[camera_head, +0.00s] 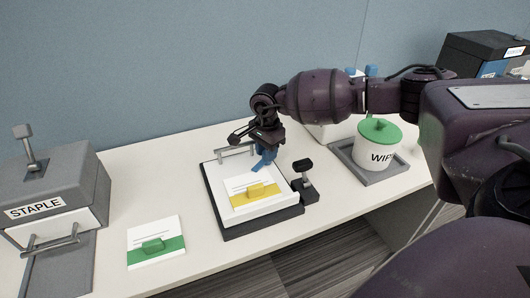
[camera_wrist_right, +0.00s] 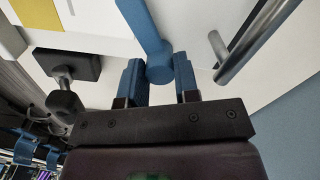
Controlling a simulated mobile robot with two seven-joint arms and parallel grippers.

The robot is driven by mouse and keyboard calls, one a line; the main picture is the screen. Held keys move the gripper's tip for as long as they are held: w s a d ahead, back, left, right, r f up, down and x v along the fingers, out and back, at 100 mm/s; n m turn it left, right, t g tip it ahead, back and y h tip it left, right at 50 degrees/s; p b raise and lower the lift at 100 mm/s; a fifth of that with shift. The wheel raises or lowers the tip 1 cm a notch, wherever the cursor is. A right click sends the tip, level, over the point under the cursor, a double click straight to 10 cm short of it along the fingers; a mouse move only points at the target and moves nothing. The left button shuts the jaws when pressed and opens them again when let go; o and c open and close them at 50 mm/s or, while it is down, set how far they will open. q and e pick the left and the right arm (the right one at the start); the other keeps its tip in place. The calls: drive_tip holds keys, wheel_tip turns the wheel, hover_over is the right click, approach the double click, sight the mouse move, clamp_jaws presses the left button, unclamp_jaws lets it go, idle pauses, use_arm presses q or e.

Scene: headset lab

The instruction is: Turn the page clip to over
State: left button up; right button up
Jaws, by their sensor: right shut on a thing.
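The page clip is a blue bar with a round end (camera_wrist_right: 150,35) in the right wrist view. My right gripper (camera_wrist_right: 160,82) has its two blue fingers on either side of the round end and is shut on it. In the head view, the right gripper (camera_head: 265,153) is at the back right of a black tray (camera_head: 262,229) holding white pages (camera_head: 236,193) with a yellow band and tab. A short blue piece of the clip (camera_head: 258,168) shows below the fingers, over the pages' back part. The clip's pivot is hidden. My left gripper is not in view.
A grey bar handle (camera_head: 232,152) stands behind the pages; a black knob on a post (camera_head: 303,166) stands right of the tray. A green-banded card (camera_head: 155,243) and grey stapler box (camera_head: 60,175) are left. A green-lidded wipes tub (camera_head: 378,152) is right. Table between card and tray is clear.

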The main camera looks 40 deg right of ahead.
drive_tip(key=n, duration=0.2)
drive_tip(key=shift+f+n+b, duration=0.1)
drive_tip(key=shift+n+b, duration=0.2)
drive_tip(key=shift+b, duration=0.1)
drive_tip(key=shift+n, duration=0.3)
drive_tip(key=o, duration=0.9)
drive_tip(key=shift+o, duration=0.2)
drive_tip(key=shift+r, duration=0.25)
wheel_tip(320, 180, up, 10)
drive_tip(key=shift+r+p, duration=0.25)
drive_tip(key=shift+p, duration=0.15)
drive_tip(key=shift+s, duration=0.1)
